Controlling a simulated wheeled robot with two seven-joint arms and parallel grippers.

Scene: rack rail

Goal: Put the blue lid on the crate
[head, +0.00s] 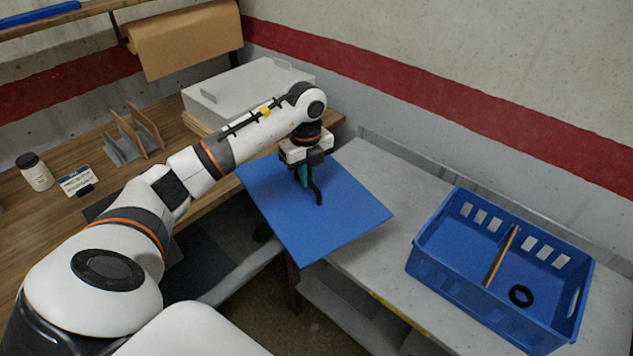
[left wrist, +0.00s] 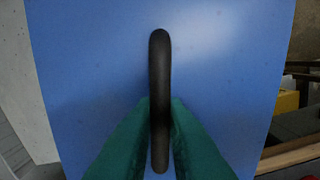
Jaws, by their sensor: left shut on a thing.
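The blue lid (head: 345,214) is a flat panel with a black handle (left wrist: 159,75) on its top. My left gripper (head: 306,183) is shut on this handle; its green fingertips (left wrist: 160,140) close on both sides of it in the left wrist view. The lid is by the gap between the wooden bench and the grey table, partly over the table's left end. I cannot tell if it touches the table. The open blue crate (head: 487,309) stands on the grey table to the right, apart from the lid. My right gripper is not in view.
The crate holds a wooden divider (head: 501,257) and a black ring (head: 521,296). The grey table (head: 378,163) is bare between lid and crate. A red-striped wall (head: 480,112) runs behind. A grey box (head: 250,90), a jar (head: 35,172) and a card holder stand on the wooden bench.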

